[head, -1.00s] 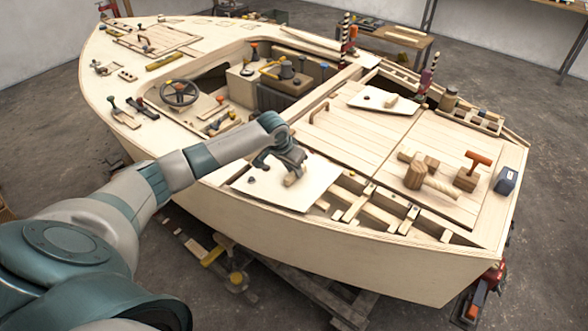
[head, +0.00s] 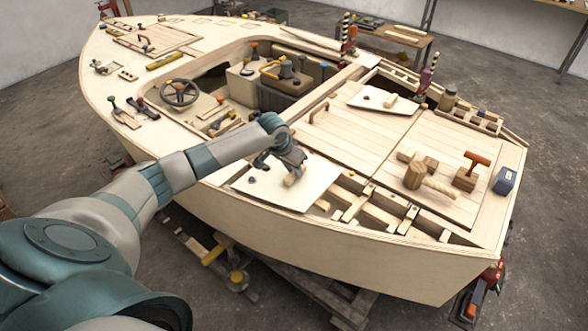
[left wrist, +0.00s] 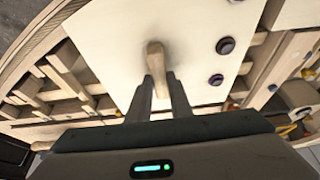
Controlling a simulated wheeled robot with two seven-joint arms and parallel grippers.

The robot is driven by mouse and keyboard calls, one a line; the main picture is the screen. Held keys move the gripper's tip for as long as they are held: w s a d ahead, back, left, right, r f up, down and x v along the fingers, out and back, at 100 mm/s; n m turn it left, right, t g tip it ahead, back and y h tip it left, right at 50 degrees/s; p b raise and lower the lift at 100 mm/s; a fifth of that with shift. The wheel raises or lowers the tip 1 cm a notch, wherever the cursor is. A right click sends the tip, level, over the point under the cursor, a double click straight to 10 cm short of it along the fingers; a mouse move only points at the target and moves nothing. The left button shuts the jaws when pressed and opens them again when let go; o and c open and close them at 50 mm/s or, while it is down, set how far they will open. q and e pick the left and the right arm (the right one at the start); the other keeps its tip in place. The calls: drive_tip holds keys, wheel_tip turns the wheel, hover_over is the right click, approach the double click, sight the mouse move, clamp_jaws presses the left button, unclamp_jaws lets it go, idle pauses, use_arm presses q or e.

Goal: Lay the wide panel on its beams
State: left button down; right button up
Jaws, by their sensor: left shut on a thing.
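A pale flat panel (head: 318,174) with a small wooden handle lies over the near side of the hull's open deck bay in the head view. My left gripper (head: 292,174) is above it, its fingers shut on the handle. The left wrist view shows the fingers (left wrist: 163,85) at the wooden handle (left wrist: 157,58), on the white panel (left wrist: 190,40) with dark round fittings near one edge. Pale beams (head: 375,208) show to the right of the panel, and also beside it in the left wrist view (left wrist: 45,92). I cannot tell whether the panel touches its beams. My right gripper is not in view.
A smaller pale panel (head: 372,98) with a handle lies on the far deck. A mallet (head: 430,180), a wooden block with an orange-handled tool (head: 468,175) and a blue box (head: 505,181) stand on the right deck. The cockpit with a steering wheel (head: 180,92) is left.

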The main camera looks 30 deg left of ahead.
use_arm(q)
drive_tip(key=shift+f, duration=0.8)
idle(0.4)
drive_tip(key=c, duration=1.5)
unclamp_jaws()
drive_tip(key=shift+c, duration=0.2)
drive_tip(key=b+v, duration=0.3)
drive_tip(key=v, duration=1.4)
drive_tip(key=shift+r+b, duration=0.25)
drive_tip(key=shift+b, duration=0.15)
